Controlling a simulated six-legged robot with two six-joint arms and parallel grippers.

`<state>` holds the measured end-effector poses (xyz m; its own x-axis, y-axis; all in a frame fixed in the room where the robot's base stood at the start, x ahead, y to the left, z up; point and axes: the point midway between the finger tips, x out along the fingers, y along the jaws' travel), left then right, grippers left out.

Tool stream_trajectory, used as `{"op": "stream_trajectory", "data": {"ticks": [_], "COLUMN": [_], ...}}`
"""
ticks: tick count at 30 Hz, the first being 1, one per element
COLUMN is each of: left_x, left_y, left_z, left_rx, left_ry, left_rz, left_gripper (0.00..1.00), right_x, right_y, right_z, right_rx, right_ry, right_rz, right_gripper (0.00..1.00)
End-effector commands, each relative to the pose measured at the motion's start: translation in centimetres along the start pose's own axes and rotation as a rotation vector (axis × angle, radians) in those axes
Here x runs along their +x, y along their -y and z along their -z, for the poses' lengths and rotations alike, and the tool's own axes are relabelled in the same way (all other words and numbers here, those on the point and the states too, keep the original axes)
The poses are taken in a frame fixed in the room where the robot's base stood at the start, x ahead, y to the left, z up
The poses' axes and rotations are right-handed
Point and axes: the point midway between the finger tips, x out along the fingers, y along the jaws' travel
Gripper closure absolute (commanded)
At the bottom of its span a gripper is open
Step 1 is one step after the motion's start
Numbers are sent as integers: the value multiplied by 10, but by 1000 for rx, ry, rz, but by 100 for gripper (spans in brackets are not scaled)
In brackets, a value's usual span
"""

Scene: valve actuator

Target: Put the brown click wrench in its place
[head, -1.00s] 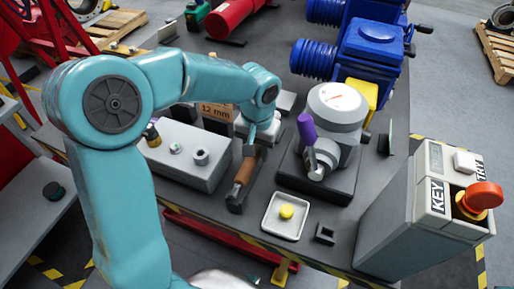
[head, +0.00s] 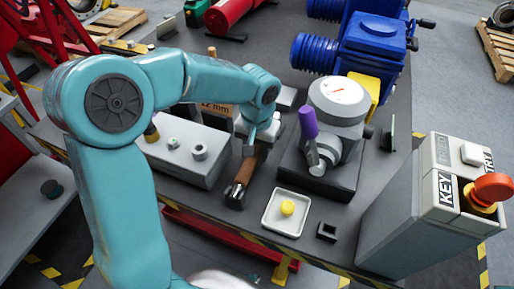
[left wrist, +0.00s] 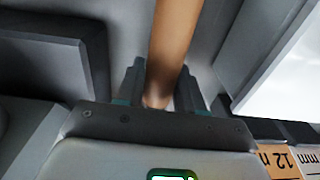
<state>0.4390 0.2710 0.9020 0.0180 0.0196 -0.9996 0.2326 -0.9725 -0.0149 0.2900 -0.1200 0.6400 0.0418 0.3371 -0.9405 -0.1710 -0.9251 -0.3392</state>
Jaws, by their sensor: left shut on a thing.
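The click wrench has a brown handle (head: 248,169), which lies low over the bench between the grey box and the purple-handled valve unit. A dark piece shows at its near end; I cannot tell whether it is part of the wrench or a holder. My left gripper (head: 250,142) is shut on the handle's far part. In the left wrist view, the brown handle (left wrist: 173,45) runs between the two fingers (left wrist: 160,90). The arm hides the wrench's far end. A "12 mm" label (left wrist: 285,160) shows beside the gripper. My right gripper is not in view.
A grey box (head: 180,155) with knobs stands left of the wrench. The valve unit (head: 335,125) with a purple handle (head: 308,122) stands right. A white tray (head: 270,218) with a yellow button is in front. A key box (head: 410,215) with a red knob stands at the right.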

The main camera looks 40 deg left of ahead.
Motion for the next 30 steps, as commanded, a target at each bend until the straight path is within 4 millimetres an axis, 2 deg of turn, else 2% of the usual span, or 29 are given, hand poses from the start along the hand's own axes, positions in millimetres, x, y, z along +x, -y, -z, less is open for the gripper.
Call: {"op": "stream_trajectory", "data": {"ticks": [2, 3, 5, 13, 17, 20, 30], "left_x": [2, 1, 1, 2, -7, -25, -115], "left_y": [0, 0, 0, 0, 0, 0, 0], "left_z": [0, 0, 0, 0, 0, 1, 0], "left_rx": [0, 0, 0, 0, 0, 0, 0], "left_ry": [-2, -2, -2, 1, 0, -5, -5], "left_rz": [0, 0, 0, 0, 1, 0, -2], "left_gripper": [100, 53, 33, 33, 33, 33, 33], "right_x": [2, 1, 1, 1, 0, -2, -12], "right_y": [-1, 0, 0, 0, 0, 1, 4], "right_z": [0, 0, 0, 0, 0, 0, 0], "right_rx": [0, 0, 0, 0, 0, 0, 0], "right_ry": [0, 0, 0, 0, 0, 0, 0], "right_rz": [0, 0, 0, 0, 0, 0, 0], "right_gripper": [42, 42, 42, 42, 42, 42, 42]}}
